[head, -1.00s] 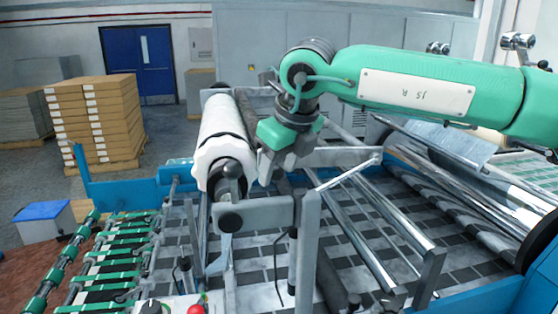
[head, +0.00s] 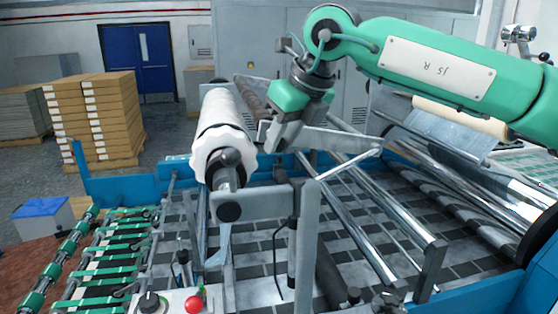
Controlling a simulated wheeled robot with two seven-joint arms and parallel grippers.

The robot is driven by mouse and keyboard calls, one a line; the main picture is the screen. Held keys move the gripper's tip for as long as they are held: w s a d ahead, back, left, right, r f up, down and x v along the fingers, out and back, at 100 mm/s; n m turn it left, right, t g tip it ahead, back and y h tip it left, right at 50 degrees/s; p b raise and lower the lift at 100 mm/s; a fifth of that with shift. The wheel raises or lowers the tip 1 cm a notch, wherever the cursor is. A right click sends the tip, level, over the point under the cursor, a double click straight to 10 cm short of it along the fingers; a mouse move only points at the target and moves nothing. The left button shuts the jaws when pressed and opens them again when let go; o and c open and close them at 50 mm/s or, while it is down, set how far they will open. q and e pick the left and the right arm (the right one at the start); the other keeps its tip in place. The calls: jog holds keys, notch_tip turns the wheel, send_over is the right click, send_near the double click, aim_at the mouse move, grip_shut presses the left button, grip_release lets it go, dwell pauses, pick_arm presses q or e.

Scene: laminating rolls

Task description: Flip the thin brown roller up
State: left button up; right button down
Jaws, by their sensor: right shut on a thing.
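The thin brown roller (head: 252,92) is a dark brownish cylinder just right of the thick white roll (head: 218,118). Its far part shows; its near part is hidden behind my right gripper. My right gripper (head: 268,138) comes down from the upper right and is shut at the roller's near end, where a grey lever arm (head: 335,141) joins. The exact contact is hidden. The lever slopes, higher at the gripper end. My left gripper is not in view.
Chrome bars (head: 350,210) and a tan roller (head: 460,118) lie to the right. A red button (head: 193,304) is at the front. Green-banded rollers (head: 100,265) are at left. Stacked boxes (head: 95,115) stand behind on the floor.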

jog(key=shift+w+d+r+m+y+b, duration=0.15)
jog(key=shift+d+r+y, duration=0.2)
jog(key=shift+r, duration=0.4)
jog(key=shift+d+r+m+y+b, duration=0.1)
jog(key=shift+d+r+y, duration=0.1)
jog(key=shift+r+y, duration=0.45)
jog(key=shift+w+d+r+m+y+b, duration=0.1)
jog(key=shift+d+r+y+b, duration=0.15)
jog(key=shift+r, duration=0.65)
jog(key=c, duration=1.1)
grip_release()
jog(key=shift+d, duration=0.1)
jog(key=b+v, duration=0.2)
jog(key=v, duration=1.1)
jog(key=shift+r+b, duration=0.3)
jog(key=shift+r, duration=0.05)
